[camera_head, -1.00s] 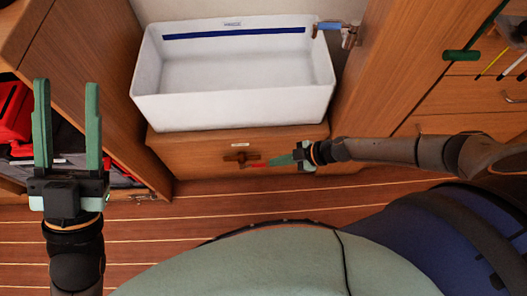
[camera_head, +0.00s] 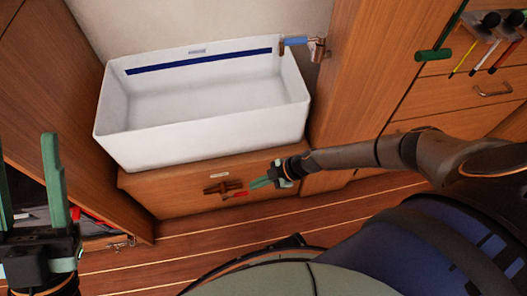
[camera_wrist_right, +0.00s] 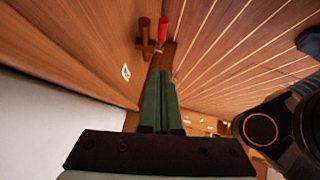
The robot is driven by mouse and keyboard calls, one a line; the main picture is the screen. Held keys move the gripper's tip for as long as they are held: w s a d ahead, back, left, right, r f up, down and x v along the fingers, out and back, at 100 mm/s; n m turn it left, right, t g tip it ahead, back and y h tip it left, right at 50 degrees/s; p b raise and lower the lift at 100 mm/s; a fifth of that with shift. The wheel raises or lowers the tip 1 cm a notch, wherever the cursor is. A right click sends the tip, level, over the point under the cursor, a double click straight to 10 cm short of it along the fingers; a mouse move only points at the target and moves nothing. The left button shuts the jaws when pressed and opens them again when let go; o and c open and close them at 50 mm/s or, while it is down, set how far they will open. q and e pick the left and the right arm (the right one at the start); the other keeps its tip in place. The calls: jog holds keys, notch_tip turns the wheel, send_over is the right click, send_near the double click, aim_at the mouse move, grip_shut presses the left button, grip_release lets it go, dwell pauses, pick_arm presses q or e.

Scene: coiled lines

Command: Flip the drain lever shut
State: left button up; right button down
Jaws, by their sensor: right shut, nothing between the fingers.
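The drain lever has a red handle (camera_head: 239,194) and sits on a brown valve (camera_head: 218,187) on the wooden front below the white sink. In the right wrist view the red handle (camera_wrist_right: 163,29) stands beside the brown valve (camera_wrist_right: 145,34), beyond the fingertips. My right gripper (camera_head: 252,184) is shut and empty, its green fingers pointing left at the lever from close by. Its closed fingers also show in the right wrist view (camera_wrist_right: 160,72). Whether they touch the handle I cannot tell. My left gripper (camera_head: 26,145) is open and empty at the left edge, far from the lever.
The white sink (camera_head: 205,136) stands on the wooden cabinet above the lever. A blue-handled tap (camera_head: 297,41) is at its back right corner. A wooden panel (camera_head: 350,90) rises right of the sink. Drawers with tools (camera_head: 480,60) are at far right. The plank floor in front is bare.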

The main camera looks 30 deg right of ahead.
aim_at(239, 195)
pick_arm(q)
notch_tip(239, 195, down, 7)
jog(key=b, duration=0.5)
jog(key=shift+d+g, duration=0.3)
jog(key=shift+d, duration=0.1)
pick_arm(e)
jog(key=shift+w+a+f, duration=0.4)
jog(key=shift+a+f, duration=0.05)
jog(key=shift+f, duration=0.75)
jog(key=shift+w+a+f, duration=0.4)
jog(key=shift+a+f, duration=0.1)
jog(key=shift+f, duration=0.7)
jog(key=shift+w+a+f, duration=0.4)
jog(key=shift+a+f, duration=0.05)
jog(key=shift+f, duration=0.75)
pick_arm(q)
jog(key=shift+w+r, duration=0.15)
jog(key=shift+w, duration=0.1)
pick_arm(e)
jog(key=shift+s, duration=0.15)
